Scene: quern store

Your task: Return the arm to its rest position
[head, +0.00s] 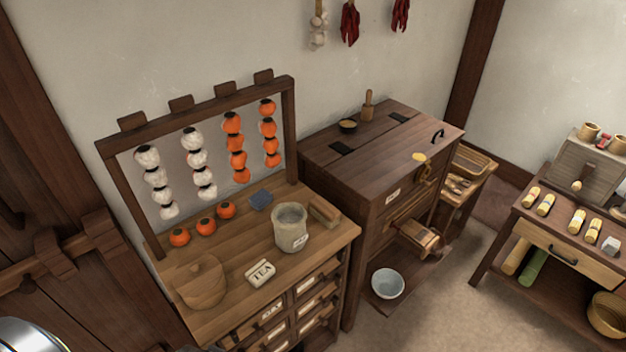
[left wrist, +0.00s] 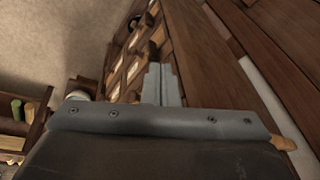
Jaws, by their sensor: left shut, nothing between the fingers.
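My left gripper (left wrist: 161,85) shows in the left wrist view, its two grey fingers together with nothing between them. The fingers point along the front of a wooden drawer cabinet (left wrist: 125,65) with pale labels; I cannot tell how far off it is. The gripper cannot be made out in the head view. My right gripper is in neither view.
Open floor (head: 455,305) lies at right.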

